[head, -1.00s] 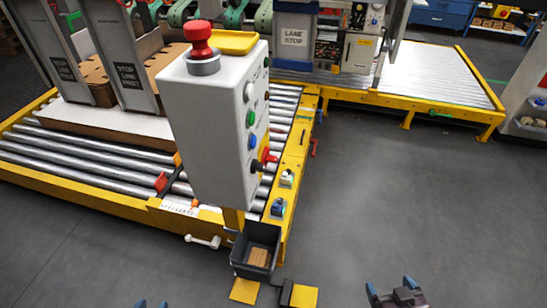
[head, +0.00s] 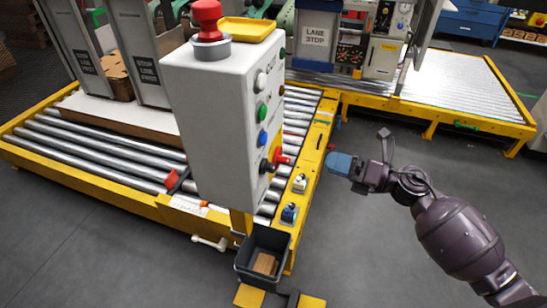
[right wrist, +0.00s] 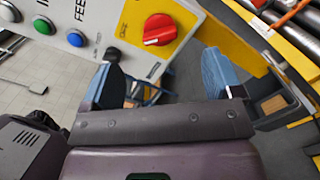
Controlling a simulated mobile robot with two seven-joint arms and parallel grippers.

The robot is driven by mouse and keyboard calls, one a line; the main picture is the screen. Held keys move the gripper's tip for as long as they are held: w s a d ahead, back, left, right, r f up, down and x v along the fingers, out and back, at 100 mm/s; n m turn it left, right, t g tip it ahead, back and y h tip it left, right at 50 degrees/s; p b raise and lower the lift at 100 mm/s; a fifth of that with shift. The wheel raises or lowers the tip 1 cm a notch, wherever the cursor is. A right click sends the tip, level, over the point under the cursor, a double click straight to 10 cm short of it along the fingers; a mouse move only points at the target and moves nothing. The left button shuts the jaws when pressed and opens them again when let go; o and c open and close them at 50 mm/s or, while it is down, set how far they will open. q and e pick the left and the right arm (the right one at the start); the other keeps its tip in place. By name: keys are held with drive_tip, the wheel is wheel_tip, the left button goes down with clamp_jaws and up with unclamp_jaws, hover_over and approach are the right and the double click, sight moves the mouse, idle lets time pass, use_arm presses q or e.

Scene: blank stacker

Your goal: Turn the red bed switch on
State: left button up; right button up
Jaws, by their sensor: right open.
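The red bed switch (head: 278,158) is a red rotary knob on a yellow plate, low on the right face of the grey control box (head: 205,125). In the right wrist view the red switch (right wrist: 160,29) is large, above and between the fingers. My right gripper (head: 340,164) is to the right of the switch in the head view, apart from it. In the right wrist view my right gripper (right wrist: 164,62) has its blue-padded fingers wide apart with nothing between them. My left gripper is not in view.
A red mushroom button (head: 207,18) and a yellow tray (head: 247,28) top the box. Green (head: 261,112) and blue (head: 262,138) buttons sit above the switch. A roller conveyor (head: 80,150) runs behind. A dark bin (head: 264,255) hangs below. Floor on the right is free.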

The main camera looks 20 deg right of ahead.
sight(282, 159)
drive_tip(key=shift+n+g+y, duration=0.3)
drive_tip(key=shift+n+g, duration=0.4)
drive_tip(key=shift+n, duration=0.1)
drive_tip(key=x, duration=1)
drive_tip(key=shift+s+a+f, duration=0.15)
drive_tip(key=shift+a+f, duration=0.1)
drive_tip(key=shift+a, duration=0.35)
